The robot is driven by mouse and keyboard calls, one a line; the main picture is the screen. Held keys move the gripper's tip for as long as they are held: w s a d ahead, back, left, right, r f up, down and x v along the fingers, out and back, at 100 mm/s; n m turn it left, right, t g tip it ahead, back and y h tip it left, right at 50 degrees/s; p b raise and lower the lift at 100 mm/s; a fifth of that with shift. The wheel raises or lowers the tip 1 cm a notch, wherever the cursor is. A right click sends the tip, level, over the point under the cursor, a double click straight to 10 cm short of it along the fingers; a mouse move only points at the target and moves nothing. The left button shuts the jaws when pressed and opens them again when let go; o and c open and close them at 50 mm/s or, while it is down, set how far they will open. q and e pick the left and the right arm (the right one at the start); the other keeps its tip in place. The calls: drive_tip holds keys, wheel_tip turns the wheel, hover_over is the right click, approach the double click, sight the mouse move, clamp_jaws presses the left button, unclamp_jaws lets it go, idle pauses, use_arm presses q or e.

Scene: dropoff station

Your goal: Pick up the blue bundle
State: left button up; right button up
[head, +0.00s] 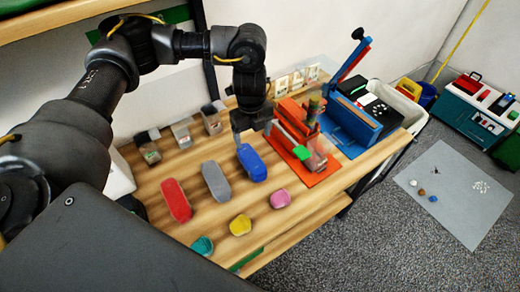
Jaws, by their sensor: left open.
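The blue bundle (253,166) is a rounded, elongated blue block lying on the wooden table (160,178), near the middle of the picture. My left gripper (253,137) points down right at the far end of the blue bundle, with its fingers spread and nothing seen between them. Whether the fingertips touch the bundle or hover above it, I cannot tell. My right gripper is not in view.
A grey bundle (216,182) and a red bundle (176,201) lie left of the blue one. Yellow (240,225), pink (280,198) and teal (202,246) pieces lie in front. A red-orange fixture (312,165) stands close on the right. Small containers (181,134) stand behind.

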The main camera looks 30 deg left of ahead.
sight(251, 158)
use_arm(q)
drive_tip(key=s, duration=0.1)
drive_tip(key=s+f, duration=0.1)
drive_tip(key=shift+s+f, duration=0.25)
drive_tip(key=shift+s, duration=0.05)
drive_tip(key=shift+s+d+f, duration=0.2)
drive_tip(key=shift+s+f, duration=0.3)
drive_tip(key=shift+f, duration=0.35)
drive_tip(key=shift+w+f, duration=1.15)
drive_tip(key=shift+w, duration=0.1)
drive_tip(key=shift+s+a+f+p, duration=0.2)
drive_tip(key=shift+s+f+p, duration=0.3)
drive_tip(key=shift+f, duration=0.1)
wheel_tip(251, 158, down, 4)
drive_tip(key=shift+w+r, duration=0.1)
drive_tip(key=shift+w, duration=0.05)
drive_tip(key=shift+s+r, duration=0.15)
drive_tip(key=shift+s, duration=0.05)
drive_tip(key=shift+c, duration=0.5)
drive_tip(key=shift+w, duration=0.1)
drive_tip(key=c, duration=1)
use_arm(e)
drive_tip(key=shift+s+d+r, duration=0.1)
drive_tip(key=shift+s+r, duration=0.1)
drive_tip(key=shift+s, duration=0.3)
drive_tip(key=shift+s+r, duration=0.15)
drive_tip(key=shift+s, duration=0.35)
